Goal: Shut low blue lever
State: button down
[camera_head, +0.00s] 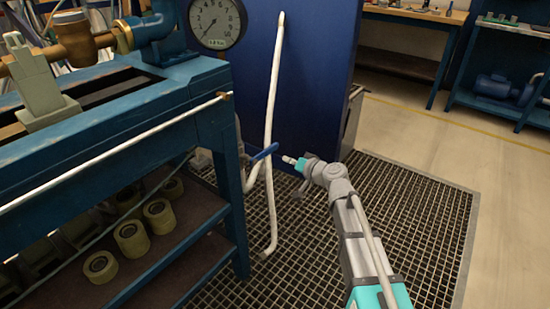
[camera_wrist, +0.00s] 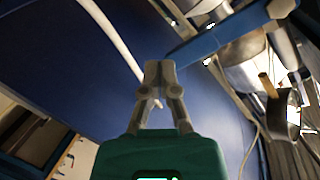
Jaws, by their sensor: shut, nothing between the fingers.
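The low blue lever (camera_head: 265,152) sits beside the right leg of the blue bench, low down, and slants up to the right in the head view. In the wrist view the lever (camera_wrist: 213,38) runs from a metal valve fitting at upper right down to a free end near my fingertips. My gripper (camera_head: 287,159) is shut and empty, just right of the lever's free end. The wrist view shows its closed fingertips (camera_wrist: 160,68) very near that end; I cannot tell whether they touch.
A white pipe (camera_head: 271,100) stands upright just behind the lever. A dark blue panel (camera_head: 315,70) rises behind it. The blue bench (camera_head: 215,130) with a gauge (camera_head: 215,20) stands at left. Grating floor (camera_head: 410,210) is clear to the right.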

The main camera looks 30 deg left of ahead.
aim_at(265, 154)
jog(key=d+m+g, duration=0.1)
jog(key=m, duration=0.7)
jog(key=d+f+m+g, duration=0.1)
jog(key=m, duration=0.8)
jog(key=s+d+m+g+h, duration=0.1)
jog(key=d+m, duration=0.1)
jog(key=m, duration=0.7)
jog(key=shift+d+f+g, duration=0.1)
jog(key=shift+f+g, duration=0.2)
jog(key=a+p, duration=0.1)
jog(key=a, duration=0.8)
jog(key=shift+w+a+r, duration=0.2)
jog(key=shift+w+r, duration=0.15)
jog(key=shift+w, duration=0.05)
